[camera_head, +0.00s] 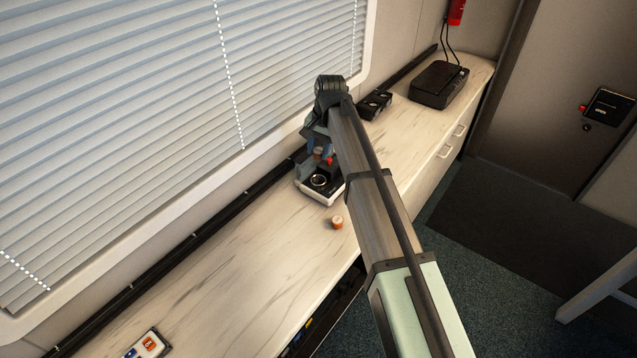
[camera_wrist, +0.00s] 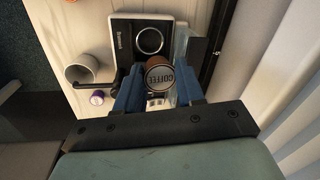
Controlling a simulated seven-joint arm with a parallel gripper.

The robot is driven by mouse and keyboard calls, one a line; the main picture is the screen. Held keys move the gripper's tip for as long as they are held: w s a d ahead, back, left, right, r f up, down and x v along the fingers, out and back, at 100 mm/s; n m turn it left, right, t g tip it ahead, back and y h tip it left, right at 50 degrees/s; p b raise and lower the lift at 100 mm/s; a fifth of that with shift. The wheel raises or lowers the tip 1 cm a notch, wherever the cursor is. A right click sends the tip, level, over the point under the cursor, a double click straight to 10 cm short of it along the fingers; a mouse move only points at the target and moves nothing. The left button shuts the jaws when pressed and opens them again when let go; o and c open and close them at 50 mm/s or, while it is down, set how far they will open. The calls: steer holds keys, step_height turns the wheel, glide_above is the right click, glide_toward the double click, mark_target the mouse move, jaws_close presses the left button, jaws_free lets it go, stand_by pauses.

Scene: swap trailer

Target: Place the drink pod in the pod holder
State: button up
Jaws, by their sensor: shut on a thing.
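The drink pod (camera_wrist: 159,78), brown-rimmed with a round "COFFEE" lid, is between the blue fingers of my gripper (camera_wrist: 160,90) in the wrist view. My gripper is shut on it, lid towards the wrist camera. The pod holder (camera_wrist: 150,41) is a dark round opening with a silver ring in the black-and-white machine; in the wrist view it lies just beyond the pod. The holder also shows in the head view (camera_head: 319,181), in front of and below my gripper (camera_head: 319,150). The pod appears held above the machine, apart from the ring. Its underside is hidden.
A grey-white cup (camera_wrist: 83,71) and a purple pod (camera_wrist: 97,97) are beside the machine. An orange pod (camera_head: 337,222) stands on the counter (camera_head: 250,270). Black boxes (camera_head: 440,84) are farther back. The window blinds (camera_head: 130,90) border the counter. The counter's near-left stretch is mostly clear.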

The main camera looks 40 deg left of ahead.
steer(key=shift+m, duration=0.4)
steer(key=shift+f, duration=0.25)
glide_toward(317, 183)
steer(key=shift+a+f, duration=0.2)
steer(key=shift+f, duration=0.7)
steer(key=shift+a+f, duration=0.15)
steer(key=shift+f, duration=0.75)
steer(key=shift+a+f, duration=0.2)
steer(key=shift+f, duration=0.7)
steer(key=shift+s+d+f, duration=0.1)
steer(key=shift+f, duration=0.55)
steer(key=o, duration=0.9)
steer(key=shift+o, duration=0.5)
steer(key=shift+r, duration=0.35)
step_height(317, 183, up, 13)
steer(key=d, duration=0.1)
steer(key=shift+w+d+f, duration=0.25)
steer(key=shift+d, duration=0.1)
